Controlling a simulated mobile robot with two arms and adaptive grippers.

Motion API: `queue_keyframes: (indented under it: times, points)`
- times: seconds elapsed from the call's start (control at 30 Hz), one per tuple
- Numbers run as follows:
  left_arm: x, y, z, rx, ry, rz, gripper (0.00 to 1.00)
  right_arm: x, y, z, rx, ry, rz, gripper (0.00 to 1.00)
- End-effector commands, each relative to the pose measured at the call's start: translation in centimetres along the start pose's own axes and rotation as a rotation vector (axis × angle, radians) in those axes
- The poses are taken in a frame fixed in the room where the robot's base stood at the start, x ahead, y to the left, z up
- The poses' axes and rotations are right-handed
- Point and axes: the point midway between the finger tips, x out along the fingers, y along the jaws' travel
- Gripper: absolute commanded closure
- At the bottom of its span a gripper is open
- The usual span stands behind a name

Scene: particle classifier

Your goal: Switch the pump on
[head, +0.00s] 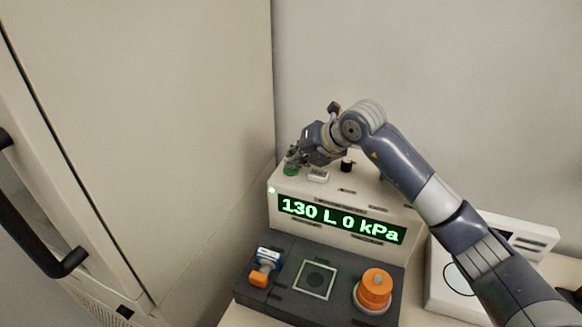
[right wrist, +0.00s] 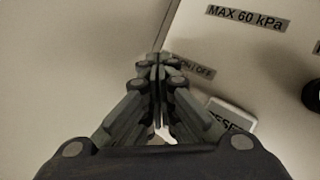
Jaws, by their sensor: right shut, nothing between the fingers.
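The pump unit (head: 370,197) is a pale box with a lit green display (head: 340,220) reading "130 L 0 kPa". A small green light (head: 271,190) glows at its front left corner. A green button (head: 290,172) sits at the left of its top. My right gripper (head: 292,163) is shut and empty, with its fingertips right at or just above this button; contact cannot be told. In the right wrist view the shut fingers (right wrist: 158,64) hide the button, beside an "ON / OFF" label (right wrist: 194,68). My left gripper is not in view.
A white RESET button (head: 318,176) and a black knob (head: 347,165) lie right of the green button. A tall cabinet (head: 150,130) stands close at left.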

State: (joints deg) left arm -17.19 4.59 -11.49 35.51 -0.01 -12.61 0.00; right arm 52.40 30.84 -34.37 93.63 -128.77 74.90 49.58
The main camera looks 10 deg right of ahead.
Motion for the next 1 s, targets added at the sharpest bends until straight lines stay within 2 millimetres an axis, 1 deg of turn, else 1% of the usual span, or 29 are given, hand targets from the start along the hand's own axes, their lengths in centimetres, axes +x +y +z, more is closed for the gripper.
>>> queue_keyframes:
  times: [0.1,0.43,0.83,1.0]
  points:
    - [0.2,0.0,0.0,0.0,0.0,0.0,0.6,0.2,-0.2,-0.2,0.0,0.003,-0.002,1.0]
    - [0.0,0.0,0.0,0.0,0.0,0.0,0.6,0.1,-0.1,-0.2,0.0,0.004,-0.002,1.0]
    - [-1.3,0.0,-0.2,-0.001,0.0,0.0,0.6,-1.4,1.0,1.0,0.0,0.002,-0.002,1.0]
    - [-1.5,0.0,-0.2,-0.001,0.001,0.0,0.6,-1.6,1.2,1.2,0.0,0.002,-0.002,1.0]
